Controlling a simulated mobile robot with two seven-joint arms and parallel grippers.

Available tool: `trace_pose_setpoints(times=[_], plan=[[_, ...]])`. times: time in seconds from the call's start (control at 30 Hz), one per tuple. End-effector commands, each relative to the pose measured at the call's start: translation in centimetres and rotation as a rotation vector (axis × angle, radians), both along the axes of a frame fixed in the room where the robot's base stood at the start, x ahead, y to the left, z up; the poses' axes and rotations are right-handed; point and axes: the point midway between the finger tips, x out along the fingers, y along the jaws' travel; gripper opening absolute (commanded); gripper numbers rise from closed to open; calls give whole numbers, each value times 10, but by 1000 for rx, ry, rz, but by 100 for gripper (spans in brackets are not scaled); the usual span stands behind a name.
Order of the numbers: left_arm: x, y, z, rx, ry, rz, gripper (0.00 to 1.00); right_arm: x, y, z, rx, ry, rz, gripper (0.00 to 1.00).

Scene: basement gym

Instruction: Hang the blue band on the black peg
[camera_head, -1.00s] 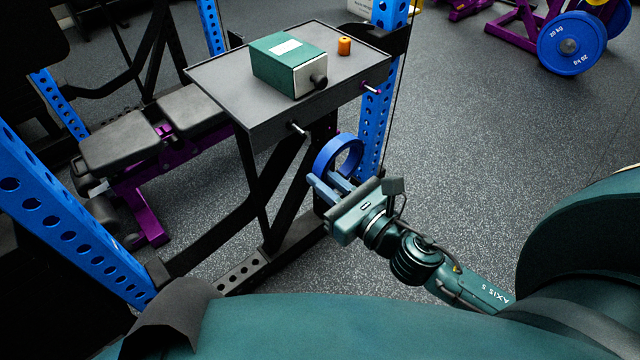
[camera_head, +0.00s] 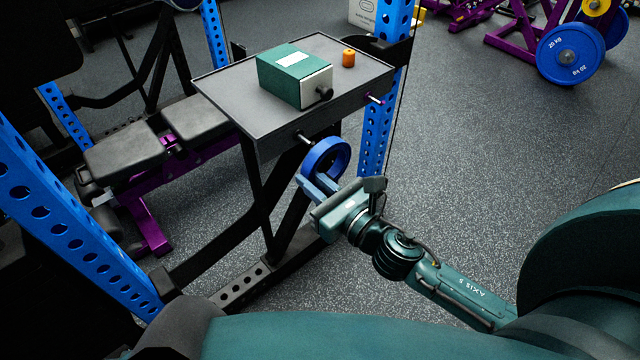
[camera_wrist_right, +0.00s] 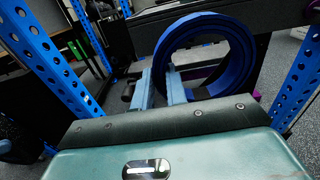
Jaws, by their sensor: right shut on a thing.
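The blue band (camera_head: 338,148) is a ring held upright in my right gripper (camera_head: 318,185). It also shows large in the right wrist view (camera_wrist_right: 248,55), with the gripper fingers (camera_wrist_right: 160,88) shut on its lower left part. My left gripper is out of view.
A blue rack upright (camera_head: 378,130) stands just behind the band.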

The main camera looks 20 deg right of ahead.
Motion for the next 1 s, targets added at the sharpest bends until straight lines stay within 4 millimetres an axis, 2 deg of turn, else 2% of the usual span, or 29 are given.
trace_pose_setpoints(times=[1.0], plan=[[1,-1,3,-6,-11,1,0,54,19,-9,-1,-1,0,0]])
